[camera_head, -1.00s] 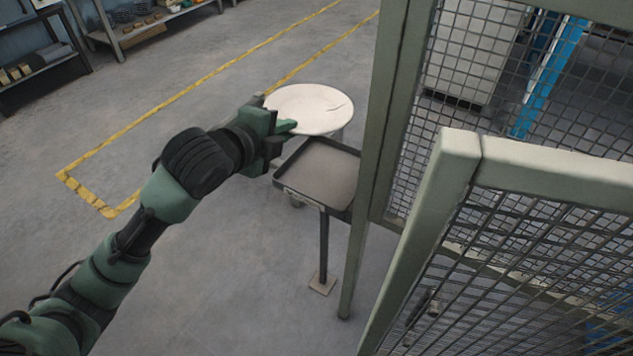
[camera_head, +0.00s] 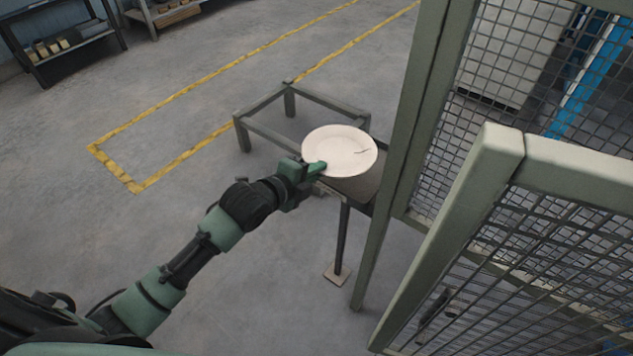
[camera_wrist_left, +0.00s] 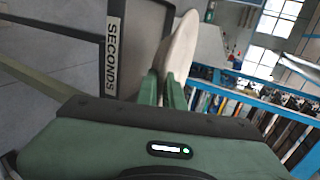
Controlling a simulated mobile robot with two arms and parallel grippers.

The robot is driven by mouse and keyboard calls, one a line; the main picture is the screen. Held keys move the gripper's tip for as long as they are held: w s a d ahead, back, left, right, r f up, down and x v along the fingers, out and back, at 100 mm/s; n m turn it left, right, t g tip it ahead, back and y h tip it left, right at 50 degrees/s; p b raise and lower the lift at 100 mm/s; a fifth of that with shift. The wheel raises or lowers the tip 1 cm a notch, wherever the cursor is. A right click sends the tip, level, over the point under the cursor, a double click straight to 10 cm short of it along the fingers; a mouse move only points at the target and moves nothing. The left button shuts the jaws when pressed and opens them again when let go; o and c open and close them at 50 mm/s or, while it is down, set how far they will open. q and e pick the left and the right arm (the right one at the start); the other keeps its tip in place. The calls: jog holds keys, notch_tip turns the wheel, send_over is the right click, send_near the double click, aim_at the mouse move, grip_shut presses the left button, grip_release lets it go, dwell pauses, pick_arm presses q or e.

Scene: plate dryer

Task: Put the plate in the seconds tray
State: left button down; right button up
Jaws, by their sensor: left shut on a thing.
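The plate (camera_head: 340,148) is round and cream-white, with a dark crack-like line near its right side. My left gripper (camera_head: 314,168) is shut on the plate's near-left rim. In the left wrist view, the fingers (camera_wrist_left: 163,88) pinch the edge of the plate (camera_wrist_left: 181,45). The seconds tray (camera_head: 360,188) is a dark shallow tray on a post, and the plate hides much of it. In the wrist view, the tray wall bears a SECONDS label (camera_wrist_left: 112,55). The plate is over the tray; I cannot tell the exact gap. My right gripper is not in view.
A green mesh fence (camera_head: 400,170) stands close to the tray's right side. A low green frame (camera_head: 262,135) stands behind and left of the tray. Shelves (camera_head: 60,45) are at the far left. The floor on the left is open, with yellow lines.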

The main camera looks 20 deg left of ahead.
pick_arm(q)
jog(key=shift+f, duration=2)
jog(key=shift+f, duration=0.1)
jog(key=shift+f+b, duration=0.3)
jog(key=shift+f, duration=0.1)
jog(key=c, duration=1.5)
grip_release()
jog(key=shift+f, duration=0.1)
jog(key=shift+c, duration=0.2)
